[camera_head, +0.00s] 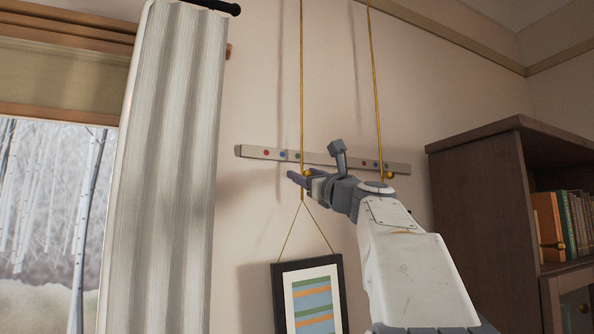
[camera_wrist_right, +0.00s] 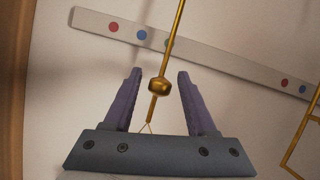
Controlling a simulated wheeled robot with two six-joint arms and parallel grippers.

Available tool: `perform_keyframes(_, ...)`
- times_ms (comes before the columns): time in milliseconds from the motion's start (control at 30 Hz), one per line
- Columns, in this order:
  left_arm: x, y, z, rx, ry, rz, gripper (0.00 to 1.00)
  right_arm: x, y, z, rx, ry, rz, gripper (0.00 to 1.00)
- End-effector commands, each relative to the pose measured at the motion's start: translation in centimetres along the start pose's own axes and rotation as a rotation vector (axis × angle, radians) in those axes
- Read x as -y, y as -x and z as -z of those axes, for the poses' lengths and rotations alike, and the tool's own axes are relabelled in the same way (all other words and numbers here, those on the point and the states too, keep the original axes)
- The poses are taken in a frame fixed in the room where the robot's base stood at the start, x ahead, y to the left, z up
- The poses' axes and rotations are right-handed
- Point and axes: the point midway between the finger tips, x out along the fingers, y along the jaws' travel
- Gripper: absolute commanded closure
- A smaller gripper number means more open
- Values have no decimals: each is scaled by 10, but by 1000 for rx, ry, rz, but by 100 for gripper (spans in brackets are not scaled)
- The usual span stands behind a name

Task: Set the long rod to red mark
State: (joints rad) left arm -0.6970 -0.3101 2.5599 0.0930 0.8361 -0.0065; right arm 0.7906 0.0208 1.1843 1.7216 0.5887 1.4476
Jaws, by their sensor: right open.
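Two thin gold rods hang in front of the wall in the head view, a left rod (camera_head: 301,80) and a right rod (camera_head: 376,80). I cannot tell for sure which one is the long rod. A pale strip (camera_head: 330,159) on the wall behind them bears coloured dots, including a red mark (camera_head: 265,152) near its left end and another red mark (camera_head: 362,163) further right. My right gripper (camera_head: 299,177) is open around the left rod's lower end. In the right wrist view the rod's round knob (camera_wrist_right: 158,87) sits between the two fingers, with no clear contact. My left gripper is out of view.
A framed striped picture (camera_head: 313,300) hangs by a cord below the left rod. A curtain (camera_head: 165,170) and window are on the left. A dark bookcase (camera_head: 480,190) stands on the right. A second gold rod (camera_wrist_right: 302,140) shows at the right wrist view's edge.

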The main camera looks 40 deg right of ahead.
Motion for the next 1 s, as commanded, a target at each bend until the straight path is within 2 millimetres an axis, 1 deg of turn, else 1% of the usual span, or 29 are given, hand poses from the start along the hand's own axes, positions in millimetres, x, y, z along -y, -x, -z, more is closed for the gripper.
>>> perform_keyframes(200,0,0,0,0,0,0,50,-1,0,0,0,0,-1,43)
perform_keyframes(267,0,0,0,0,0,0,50,-1,0,0,0,0,-2,66)
perform_keyframes(300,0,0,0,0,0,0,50,-1,0,0,0,0,-2,81)
perform_keyframes(333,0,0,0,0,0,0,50,-2,0,0,0,0,-2,93)
perform_keyframes(367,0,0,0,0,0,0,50,-2,0,0,0,0,-2,100)
perform_keyframes(1000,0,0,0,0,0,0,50,-1,0,0,1,0,-2,100)
